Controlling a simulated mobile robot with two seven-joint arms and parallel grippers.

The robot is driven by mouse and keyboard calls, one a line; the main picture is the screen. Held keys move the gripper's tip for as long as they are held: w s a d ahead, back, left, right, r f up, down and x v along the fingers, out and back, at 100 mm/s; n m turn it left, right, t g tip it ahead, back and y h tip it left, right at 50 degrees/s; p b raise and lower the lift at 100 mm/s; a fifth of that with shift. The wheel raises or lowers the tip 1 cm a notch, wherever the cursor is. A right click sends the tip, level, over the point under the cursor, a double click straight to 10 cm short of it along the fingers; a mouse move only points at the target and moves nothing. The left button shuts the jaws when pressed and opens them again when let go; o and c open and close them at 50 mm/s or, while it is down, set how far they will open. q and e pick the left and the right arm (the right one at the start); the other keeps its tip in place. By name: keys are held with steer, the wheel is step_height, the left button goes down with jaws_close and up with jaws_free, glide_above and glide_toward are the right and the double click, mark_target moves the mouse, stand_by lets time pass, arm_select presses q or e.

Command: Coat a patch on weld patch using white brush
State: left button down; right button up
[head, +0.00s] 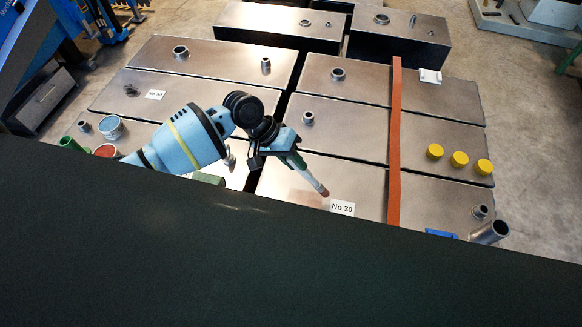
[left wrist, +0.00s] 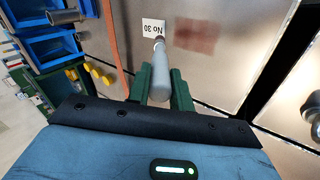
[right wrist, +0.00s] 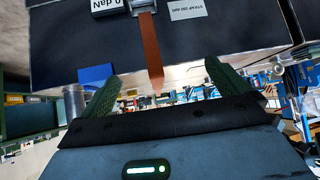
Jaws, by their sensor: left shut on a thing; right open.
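My left gripper (head: 283,153) is shut on the white brush (head: 311,178), which points down to the right above the metal plates. In the left wrist view the pale brush (left wrist: 160,82) stands out between the green fingers of the left gripper (left wrist: 159,85). Its tip overlaps the edge of the "No 30" label (left wrist: 153,28). The weld patch (left wrist: 196,36), a reddish-brown rectangle, lies on the plate just right of the tip there. I cannot tell whether the tip touches the plate. My right gripper (right wrist: 160,92) is open and empty in the right wrist view.
An orange strap (head: 395,140) crosses the plates right of the brush. Several yellow caps (head: 459,159), a metal tube (head: 489,233) and a blue bin (head: 440,234) are farther right. Short pipe stubs (head: 308,118) stand on the plates. A dark surface (head: 250,265) hides the foreground.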

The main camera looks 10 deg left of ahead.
arm_select(q)
step_height(320, 180, up, 2)
steer(key=shift+w+d+r+p, duration=0.1)
steer(key=shift+d+r+p, duration=0.05)
steer(key=shift+p, duration=0.2)
steer(key=shift+r, duration=0.85)
arm_select(e)
steer(key=shift+w+r, duration=0.3)
steer(key=shift+r, duration=0.4)
arm_select(q)
steer(key=shift+f, duration=0.1)
arm_select(e)
steer(key=shift+d, duration=0.1)
